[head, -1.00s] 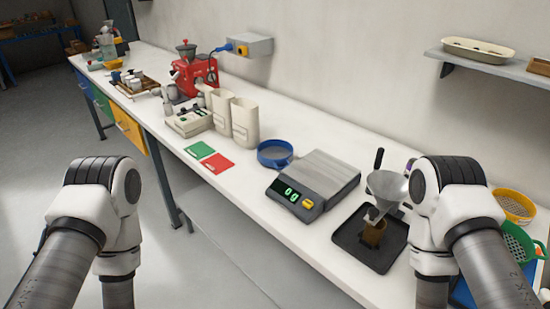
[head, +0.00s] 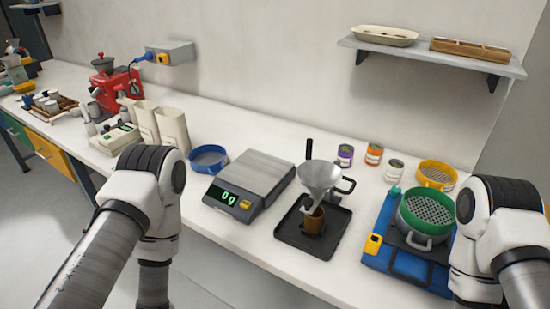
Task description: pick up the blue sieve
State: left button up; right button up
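The blue sieve (head: 208,159) is a shallow round pan with a blue rim and a grey inside. It lies on the white bench, just left of the grey scale and right of the tall cream containers. Nothing covers it. My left arm comes in at the lower left, in front of the bench and left of the sieve. My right arm is at the right edge, far from the sieve. Neither gripper shows in the head view; only arm links are visible.
The scale (head: 249,185) reads 0 g beside the sieve. Cream containers (head: 172,130) stand to its left. A black tray (head: 313,228) holds a funnel stand (head: 320,180). A green sieve (head: 426,214) sits over a blue base (head: 405,262). A shelf (head: 430,55) hangs above.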

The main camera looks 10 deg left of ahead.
aim_at(211, 159)
jog(key=j+z, duration=0.8)
jog(key=j, duration=0.15)
jog(key=j+z, duration=0.35)
jog(key=j, duration=0.15)
jog(key=k+j+z, duration=0.1)
jog(key=j+z, duration=0.3)
jog(key=j, duration=0.05)
